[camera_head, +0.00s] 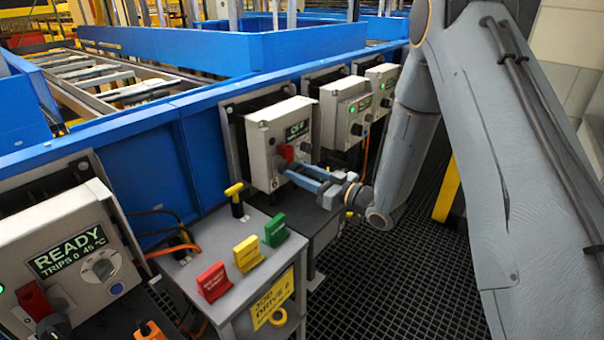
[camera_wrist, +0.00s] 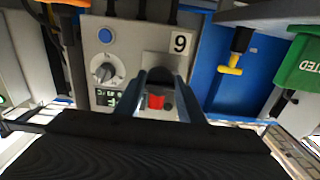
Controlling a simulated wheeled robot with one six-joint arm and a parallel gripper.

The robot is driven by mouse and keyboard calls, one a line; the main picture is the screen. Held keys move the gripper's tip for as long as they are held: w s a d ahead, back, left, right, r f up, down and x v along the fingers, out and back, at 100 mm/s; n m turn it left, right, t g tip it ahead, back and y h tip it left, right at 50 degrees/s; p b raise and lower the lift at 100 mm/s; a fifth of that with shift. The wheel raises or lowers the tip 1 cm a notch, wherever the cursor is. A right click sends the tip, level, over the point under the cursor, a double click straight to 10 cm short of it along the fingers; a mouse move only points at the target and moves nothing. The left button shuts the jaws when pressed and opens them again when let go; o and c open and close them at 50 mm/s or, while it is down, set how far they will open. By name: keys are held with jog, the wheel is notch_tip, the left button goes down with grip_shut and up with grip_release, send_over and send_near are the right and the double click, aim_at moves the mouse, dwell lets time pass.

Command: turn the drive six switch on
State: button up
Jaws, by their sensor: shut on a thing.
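The drive box (camera_head: 280,135) in the middle of the head view is grey, with a lit screen (camera_head: 297,130) reading OFF. Its switch (camera_head: 286,152) has a red part, which shows between my fingers in the wrist view (camera_wrist: 155,101). My gripper (camera_head: 292,174) has blue fingers, reaches the box from the right and is shut on the switch's handle, which the fingers mostly hide. In the wrist view my gripper (camera_wrist: 161,80) sits over the switch, beside a label (camera_wrist: 181,43) that looks like a 9; that view is upside down, so it is a 6.
A nearer box (camera_head: 70,250) at left reads READY. More drive boxes (camera_head: 345,110) stand beyond. A small stand (camera_head: 225,295) in front holds red (camera_head: 213,281), yellow (camera_head: 248,252) and green (camera_head: 275,230) tags and a yellow-handled tool (camera_head: 235,192). The grated floor (camera_head: 385,285) at right is clear.

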jog(key=shift+m+p, duration=0.5)
jog(key=shift+m, duration=0.9)
jog(key=o, duration=1)
jog(key=shift+o, duration=0.2)
jog(key=b+v, duration=0.1)
jog(key=v, duration=0.7)
